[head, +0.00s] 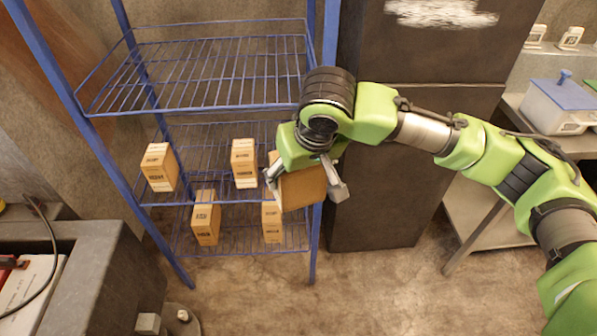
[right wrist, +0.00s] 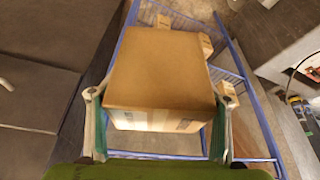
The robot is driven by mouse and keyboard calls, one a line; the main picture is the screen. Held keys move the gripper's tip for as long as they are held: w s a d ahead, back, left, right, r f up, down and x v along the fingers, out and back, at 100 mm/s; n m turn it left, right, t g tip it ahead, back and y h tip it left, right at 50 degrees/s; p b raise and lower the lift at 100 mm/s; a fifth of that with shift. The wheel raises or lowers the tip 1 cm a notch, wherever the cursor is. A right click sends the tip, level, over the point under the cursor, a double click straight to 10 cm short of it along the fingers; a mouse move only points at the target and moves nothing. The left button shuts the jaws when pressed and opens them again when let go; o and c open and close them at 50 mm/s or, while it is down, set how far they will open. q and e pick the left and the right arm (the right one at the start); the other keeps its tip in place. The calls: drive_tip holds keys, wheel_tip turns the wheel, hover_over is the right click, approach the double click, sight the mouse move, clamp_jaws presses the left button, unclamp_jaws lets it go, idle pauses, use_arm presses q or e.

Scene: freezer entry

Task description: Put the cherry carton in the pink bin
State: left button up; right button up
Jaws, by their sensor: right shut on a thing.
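My right gripper (head: 306,185) is shut on a brown carton (head: 303,190) and holds it in front of the right side of the blue wire rack (head: 209,108). In the right wrist view the held carton (right wrist: 165,68) sits between the two fingers, its plain brown face toward the camera. Its label is turned away and too blurred to read, so I cannot tell whether it is the cherry carton. My left gripper is not in view. I see no pink bin in either view.
Several similar cartons, including one at the left (head: 160,167) and one lower down (head: 206,217), stand on the rack's lower shelves. The top shelf is empty. A dark cabinet (head: 400,170) stands to the right. A white container with a blue lid (head: 560,105) is on the right counter.

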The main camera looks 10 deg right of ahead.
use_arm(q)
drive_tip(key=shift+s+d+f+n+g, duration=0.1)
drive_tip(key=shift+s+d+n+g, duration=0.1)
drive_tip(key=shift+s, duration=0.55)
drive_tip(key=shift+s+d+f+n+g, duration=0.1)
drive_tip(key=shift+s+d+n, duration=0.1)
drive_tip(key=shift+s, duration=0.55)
